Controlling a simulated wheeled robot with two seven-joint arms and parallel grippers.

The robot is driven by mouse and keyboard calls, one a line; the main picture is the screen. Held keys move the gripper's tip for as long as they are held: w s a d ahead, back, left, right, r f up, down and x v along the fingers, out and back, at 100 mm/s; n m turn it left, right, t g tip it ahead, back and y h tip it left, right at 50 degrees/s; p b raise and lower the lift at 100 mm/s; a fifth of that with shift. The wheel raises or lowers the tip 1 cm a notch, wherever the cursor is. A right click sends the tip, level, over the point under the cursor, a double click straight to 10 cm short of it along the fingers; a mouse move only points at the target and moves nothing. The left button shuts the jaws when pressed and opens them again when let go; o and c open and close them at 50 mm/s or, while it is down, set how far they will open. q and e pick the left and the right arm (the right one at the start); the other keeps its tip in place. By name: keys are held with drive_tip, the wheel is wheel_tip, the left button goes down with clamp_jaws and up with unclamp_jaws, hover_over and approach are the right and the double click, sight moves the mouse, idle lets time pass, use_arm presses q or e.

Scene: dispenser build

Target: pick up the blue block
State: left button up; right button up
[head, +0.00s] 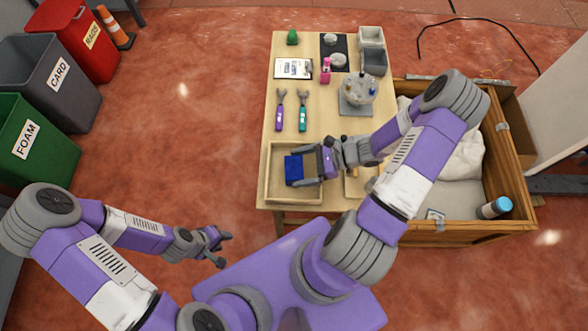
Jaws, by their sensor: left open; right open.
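The blue block (293,170) lies in a shallow wooden tray (276,193) at the near left corner of the table. My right gripper (308,166) reaches in from the right, with its open fingers close to the block's right side. I cannot tell whether the fingers touch it. My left gripper (222,249) is open and empty, in front of the table and to the left, over the floor.
Labelled bins (56,78) stand far left.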

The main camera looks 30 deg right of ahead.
drive_tip(key=shift+c, duration=0.3)
drive_tip(key=c, duration=1.2)
drive_tip(key=shift+r, duration=0.1)
drive_tip(key=shift+r, duration=0.1)
